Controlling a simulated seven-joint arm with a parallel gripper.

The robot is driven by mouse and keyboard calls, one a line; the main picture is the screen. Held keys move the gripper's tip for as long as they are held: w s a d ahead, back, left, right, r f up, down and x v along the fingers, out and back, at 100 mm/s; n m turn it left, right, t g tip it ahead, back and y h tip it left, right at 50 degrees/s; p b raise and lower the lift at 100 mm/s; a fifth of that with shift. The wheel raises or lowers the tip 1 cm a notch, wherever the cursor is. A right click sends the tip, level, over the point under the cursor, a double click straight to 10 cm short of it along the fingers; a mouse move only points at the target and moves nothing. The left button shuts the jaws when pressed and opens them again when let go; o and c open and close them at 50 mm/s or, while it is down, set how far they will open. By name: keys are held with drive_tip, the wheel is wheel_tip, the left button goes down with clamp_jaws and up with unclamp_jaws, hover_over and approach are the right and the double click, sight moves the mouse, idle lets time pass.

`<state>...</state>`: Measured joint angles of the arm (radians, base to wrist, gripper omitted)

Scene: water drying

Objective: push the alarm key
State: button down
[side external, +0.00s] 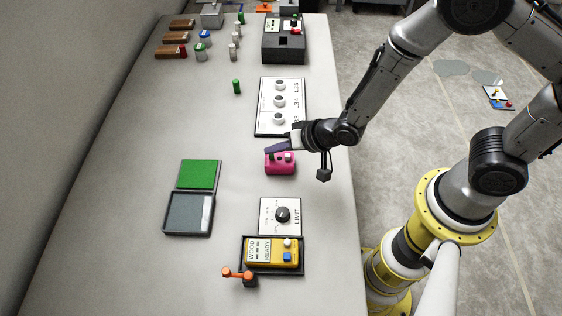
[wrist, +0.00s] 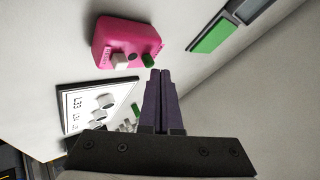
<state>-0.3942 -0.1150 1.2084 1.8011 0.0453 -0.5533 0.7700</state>
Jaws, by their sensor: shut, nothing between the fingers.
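A pink box (side external: 281,166) stands on the table below my gripper in the side view. The wrist view shows the pink box (wrist: 122,35) with a white key (wrist: 120,61), a green key (wrist: 148,61) and a small dark round part between them. In the wrist view, my gripper's fingertips (wrist: 160,72) appear close to the green key; contact cannot be told.
A white panel with several round knobs (side external: 281,103) lies beyond the box. A LIMIT panel (side external: 270,216), a yellow device (side external: 262,252) in a dark tray and an orange-handled part (side external: 238,274) are nearer. A hinged green-and-grey case (side external: 190,222) lies left. The table's middle is clear.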

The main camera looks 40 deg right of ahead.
sight(276, 160)
drive_tip(key=shift+f, duration=0.4)
drive_tip(key=shift+r, duration=0.2)
idle(0.3)
drive_tip(key=shift+r, duration=0.65)
wheel_tip(276, 160, up, 6)
idle(0.6)
drive_tip(key=shift+d, duration=0.1)
